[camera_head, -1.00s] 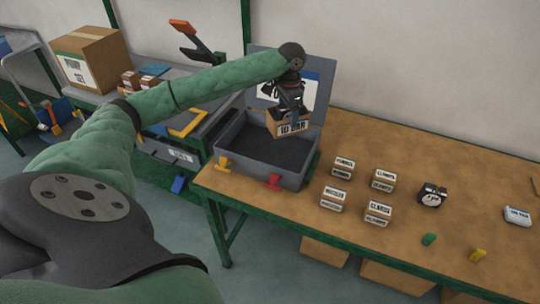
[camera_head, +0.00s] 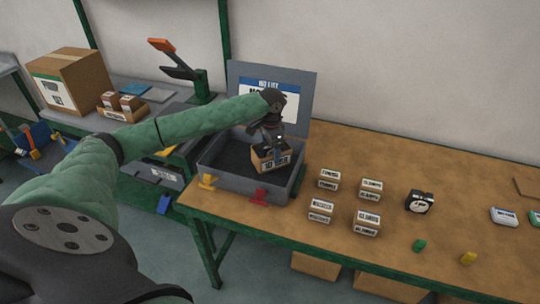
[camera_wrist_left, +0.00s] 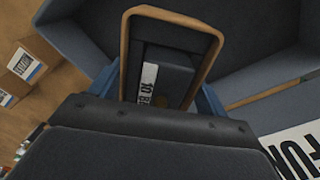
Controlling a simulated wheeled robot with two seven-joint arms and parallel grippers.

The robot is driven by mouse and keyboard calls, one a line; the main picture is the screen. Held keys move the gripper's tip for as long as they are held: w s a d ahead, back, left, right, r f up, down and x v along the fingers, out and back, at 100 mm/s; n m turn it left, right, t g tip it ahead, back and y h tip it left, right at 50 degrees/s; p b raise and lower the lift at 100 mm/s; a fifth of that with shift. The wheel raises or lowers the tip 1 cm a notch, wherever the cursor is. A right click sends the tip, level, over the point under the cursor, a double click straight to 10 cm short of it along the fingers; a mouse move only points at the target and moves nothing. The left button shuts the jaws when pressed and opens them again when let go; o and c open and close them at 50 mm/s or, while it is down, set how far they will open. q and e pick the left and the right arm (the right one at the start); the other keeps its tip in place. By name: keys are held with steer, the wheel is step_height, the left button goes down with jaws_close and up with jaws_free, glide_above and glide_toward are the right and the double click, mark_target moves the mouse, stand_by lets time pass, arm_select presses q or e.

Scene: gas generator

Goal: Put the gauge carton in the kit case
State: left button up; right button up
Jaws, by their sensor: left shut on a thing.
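The kit case (camera_head: 214,186) is a grey open case at the left end of the wooden table, with its lid up at the back and a dark lining. My left gripper (camera_head: 270,143) is over the right part of the case, shut on a small brown open-topped carton (camera_head: 272,161) with a white label reading "10 BAR". The carton is inside the case outline, low between its walls; I cannot tell if it touches the floor. In the left wrist view the carton (camera_wrist_left: 213,49) shows its rim and a dark gauge inside. My right gripper is not in view.
Several small labelled boxes (camera_head: 320,210) stand right of the case, with a black gauge-like item (camera_head: 419,202) beyond them.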

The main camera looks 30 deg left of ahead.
mark_target(271, 155)
arm_select(q)
steer(key=shift+f+p, duration=0.5)
steer(key=shift+f, duration=1.4)
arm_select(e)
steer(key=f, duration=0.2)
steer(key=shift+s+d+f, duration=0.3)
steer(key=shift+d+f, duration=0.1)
arm_select(q)
steer(key=o, duration=1)
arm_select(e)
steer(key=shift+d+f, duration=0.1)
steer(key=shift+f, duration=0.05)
arm_select(q)
steer(key=shift+o, duration=0.2)
steer(key=shift+r, duration=0.15)
step_height(271, 155, up, 11)
steer(key=b, duration=0.3)
steer(key=shift+r+b, duration=0.1)
steer(key=shift+b, duration=0.3)
steer(key=shift+r, duration=0.3)
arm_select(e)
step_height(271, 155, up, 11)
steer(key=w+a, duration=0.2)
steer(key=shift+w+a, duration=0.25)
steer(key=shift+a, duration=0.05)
